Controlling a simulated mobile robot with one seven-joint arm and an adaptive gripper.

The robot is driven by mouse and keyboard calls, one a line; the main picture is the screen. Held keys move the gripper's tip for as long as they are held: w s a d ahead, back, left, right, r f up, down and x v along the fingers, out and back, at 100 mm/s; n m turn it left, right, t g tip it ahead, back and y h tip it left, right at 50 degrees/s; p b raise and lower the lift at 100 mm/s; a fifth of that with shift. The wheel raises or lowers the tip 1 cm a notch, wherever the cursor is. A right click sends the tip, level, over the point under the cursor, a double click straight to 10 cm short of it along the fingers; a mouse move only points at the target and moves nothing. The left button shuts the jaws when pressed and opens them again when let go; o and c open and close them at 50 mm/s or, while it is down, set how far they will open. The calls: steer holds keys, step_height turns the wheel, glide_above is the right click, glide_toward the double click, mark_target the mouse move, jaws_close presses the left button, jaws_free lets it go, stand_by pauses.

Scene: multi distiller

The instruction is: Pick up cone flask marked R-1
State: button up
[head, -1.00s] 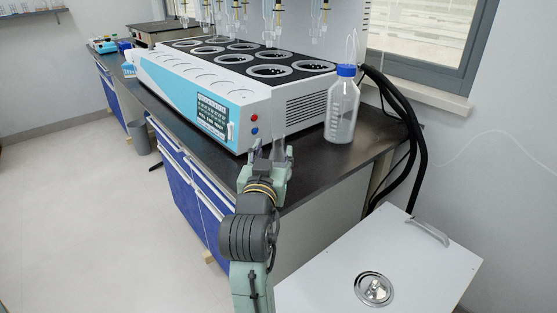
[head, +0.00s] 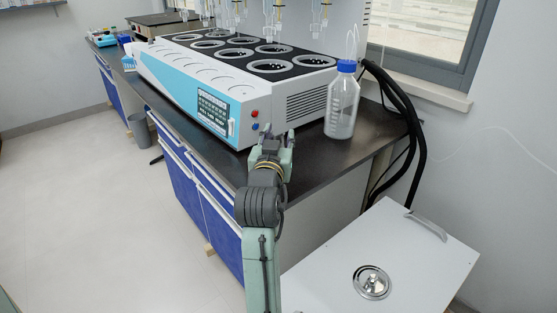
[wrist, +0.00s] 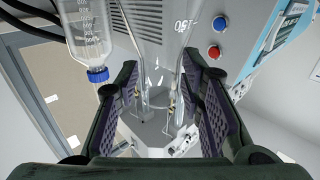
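My gripper (head: 275,143) is at the bench's front edge, by the near right corner of the distiller. In the wrist view my gripper (wrist: 160,108) has its two dark padded fingers apart. Between and beyond them shows a faint clear glass outline (wrist: 147,72) that narrows toward the bottom of the picture, like a conical flask. In the head view I cannot make this glass out clearly behind my gripper.
A clear bottle with a blue cap (head: 342,102) stands just right of my gripper; the wrist view shows it upside down (wrist: 85,35). The distiller (head: 222,95) stands behind on the dark bench (head: 310,160). Black hoses (head: 412,130) hang at the right.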

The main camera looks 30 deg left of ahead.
jaws_close()
stand_by(0.3)
steer(key=shift+r, duration=0.15)
stand_by(0.4)
